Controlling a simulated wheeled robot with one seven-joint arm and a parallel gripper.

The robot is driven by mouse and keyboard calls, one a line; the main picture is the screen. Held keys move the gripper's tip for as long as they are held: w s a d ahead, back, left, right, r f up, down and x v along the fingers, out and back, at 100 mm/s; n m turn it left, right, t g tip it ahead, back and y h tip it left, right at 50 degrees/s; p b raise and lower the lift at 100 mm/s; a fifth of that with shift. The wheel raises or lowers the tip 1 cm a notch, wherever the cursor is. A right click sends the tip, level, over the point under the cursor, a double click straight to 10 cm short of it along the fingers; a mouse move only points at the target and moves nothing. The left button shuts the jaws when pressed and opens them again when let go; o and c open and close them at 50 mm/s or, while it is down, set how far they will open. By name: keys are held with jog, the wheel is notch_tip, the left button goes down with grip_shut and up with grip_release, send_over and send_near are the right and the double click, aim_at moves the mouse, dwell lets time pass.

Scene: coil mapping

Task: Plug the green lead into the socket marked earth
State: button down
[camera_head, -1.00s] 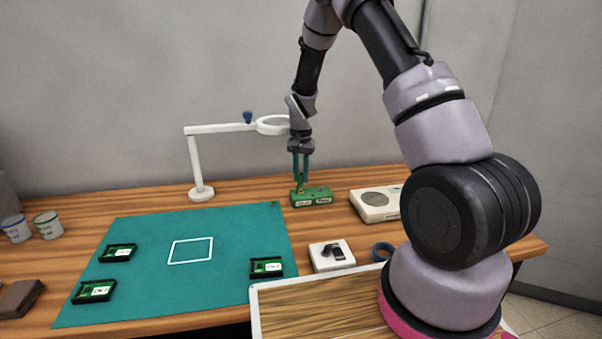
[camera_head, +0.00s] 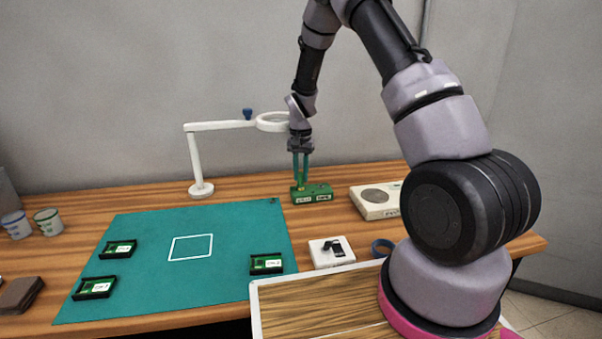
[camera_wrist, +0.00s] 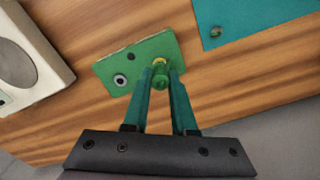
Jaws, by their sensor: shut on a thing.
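A green box (camera_head: 318,196) with two white labels on its front sits on the table behind the mat. I cannot read the labels for certain. In the wrist view the green box (camera_wrist: 142,64) shows a ringed socket (camera_wrist: 120,80) at its lower left and a small dark hole near its middle. My gripper (camera_head: 300,183) points down at the left part of the box. In the wrist view my gripper (camera_wrist: 161,78) is shut on the green lead's plug (camera_wrist: 161,80), with a yellow part at the box's top. I cannot tell how deep it sits.
A white lamp with a ring head (camera_head: 200,160) stands left of my arm. A pale device (camera_head: 377,201) lies right of the box. The teal mat (camera_head: 150,275) carries several small green boards. A white box (camera_head: 320,258) and a dark ring (camera_head: 382,247) lie in front.

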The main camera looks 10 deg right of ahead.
jog(key=shift+f, duration=0.55)
dwell(0.4)
jog(key=c, duration=0.6)
grip_release()
jog(key=shift+c, duration=0.2)
notch_tip(320, 180, up, 11)
jog(key=shift+f, duration=0.2)
jog(key=s+d+r+t+y, duration=0.1)
jog(key=s+d+r+t, duration=0.1)
jog(key=s+r, duration=0.6)
jog(key=s+d+r+t, duration=0.1)
jog(key=s+d+r, duration=0.15)
jog(key=r, duration=0.95)
jog(key=s+r+t, duration=0.2)
jog(key=s+r, duration=0.1)
jog(key=s, duration=0.7)
jog(key=s+d+r+n+t+y, duration=0.1)
jog(key=s+r, duration=0.3)
jog(key=s, duration=0.6)
jog(key=shift+s+d+r+t, duration=0.15)
jog(key=shift+s+r+t, duration=0.15)
jog(key=shift+t, duration=0.3)
